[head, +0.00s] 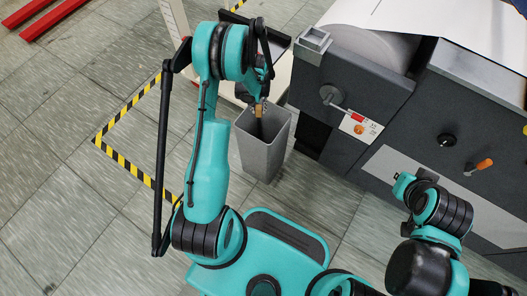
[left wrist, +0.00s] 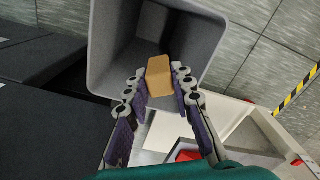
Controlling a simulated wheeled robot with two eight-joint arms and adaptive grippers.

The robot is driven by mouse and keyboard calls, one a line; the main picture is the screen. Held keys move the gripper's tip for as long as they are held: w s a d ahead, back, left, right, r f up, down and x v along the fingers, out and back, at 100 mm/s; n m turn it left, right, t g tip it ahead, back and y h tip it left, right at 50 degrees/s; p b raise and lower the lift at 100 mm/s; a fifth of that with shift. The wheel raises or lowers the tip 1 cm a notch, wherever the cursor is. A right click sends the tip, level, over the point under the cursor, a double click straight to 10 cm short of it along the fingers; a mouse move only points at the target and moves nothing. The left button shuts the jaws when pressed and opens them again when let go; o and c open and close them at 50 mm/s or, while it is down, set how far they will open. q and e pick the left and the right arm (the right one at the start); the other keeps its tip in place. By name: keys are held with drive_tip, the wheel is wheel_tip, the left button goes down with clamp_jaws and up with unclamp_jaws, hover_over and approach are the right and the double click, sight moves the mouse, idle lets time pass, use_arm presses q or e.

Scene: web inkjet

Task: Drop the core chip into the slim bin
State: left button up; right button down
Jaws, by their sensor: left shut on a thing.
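The core chip, a small tan rounded piece (head: 258,109), is in the fingers of my left gripper (head: 259,100). In the left wrist view the chip (left wrist: 159,77) sits between the two fingertips of the gripper (left wrist: 158,88), which is shut on it. The slim bin (head: 262,158) is a tall grey open-topped container on the floor. In the head view the chip shows over the bin's mouth. In the left wrist view the bin (left wrist: 103,60) opens behind the chip, and its inside looks empty where visible.
A dark grey machine (head: 350,90) with a paper roll stands right of the bin, with a red-tipped lever (head: 356,117) and an orange handle (head: 484,164). A white cart-like frame stands behind the bin. Yellow-black floor tape (head: 125,164) runs at left, with open tiled floor beyond.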

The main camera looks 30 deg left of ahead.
use_arm(q)
drive_tip(key=o, duration=1)
drive_tip(key=shift+r, duration=0.1)
wheel_tip(320, 180, up, 12)
